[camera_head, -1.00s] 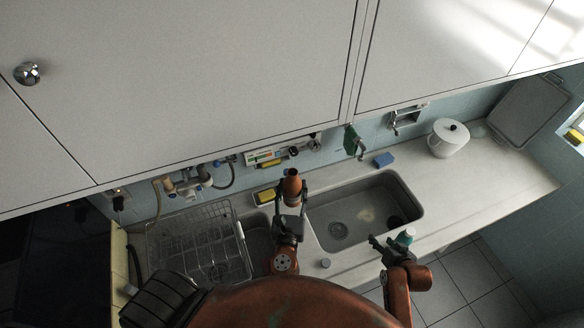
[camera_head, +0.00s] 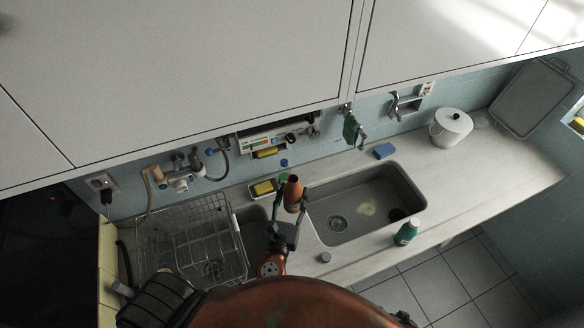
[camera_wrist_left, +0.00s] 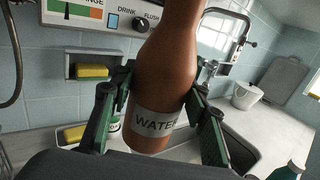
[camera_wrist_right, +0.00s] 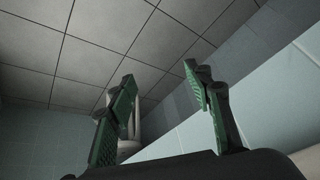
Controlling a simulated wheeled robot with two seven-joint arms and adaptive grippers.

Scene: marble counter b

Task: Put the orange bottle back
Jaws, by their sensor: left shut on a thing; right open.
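The orange bottle (camera_head: 293,192) is held above the counter near the divider between the two sinks. In the left wrist view the orange bottle (camera_wrist_left: 160,85) fills the middle and shows a pale label reading "WATER". My left gripper (camera_head: 290,204) is shut on it, with green fingers on both sides of its body. The bottle's top is cut off in that view. My right gripper (camera_wrist_right: 160,76) is open and empty in its wrist view; in the head view only a dark bit shows at the bottom edge.
A wire rack (camera_head: 190,240) is at left. A yellow sponge (camera_head: 263,188), blue sponge (camera_head: 384,151) and white pot (camera_head: 452,130) sit toward the back. The right counter (camera_head: 500,165) is clear.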

